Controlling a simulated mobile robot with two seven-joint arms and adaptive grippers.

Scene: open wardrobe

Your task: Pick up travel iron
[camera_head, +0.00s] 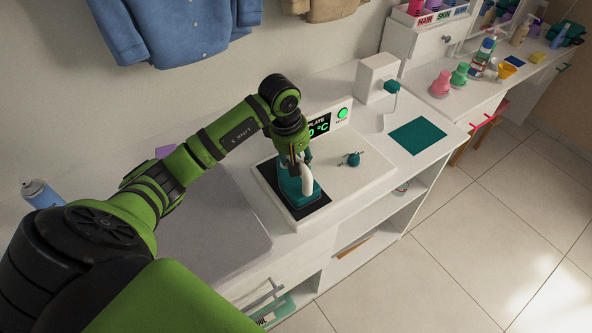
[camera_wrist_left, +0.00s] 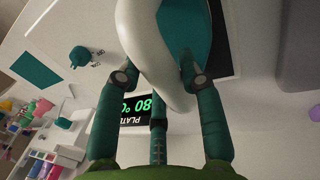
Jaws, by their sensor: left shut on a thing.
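The travel iron has a teal body (camera_head: 289,186) and a white curved handle (camera_head: 308,182). It is over the black plate (camera_head: 312,210) of the white heating unit; I cannot tell whether its base touches the plate. My left gripper (camera_head: 297,158) reaches down from above and is shut on the iron's handle. In the left wrist view, the gripper's fingers (camera_wrist_left: 155,74) are on either side of the white handle (camera_wrist_left: 148,42), with the teal body (camera_wrist_left: 190,25) behind it. The gripper partly hides the iron in the head view. My right gripper is not in view.
The white unit has a green-lit display (camera_head: 319,127) and a teal knob (camera_head: 352,159). A grey pad (camera_head: 215,225) lies to the left, a teal mat (camera_head: 417,136) to the right. A white box (camera_head: 376,78) stands behind. A blue spray can (camera_head: 40,193) is far left.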

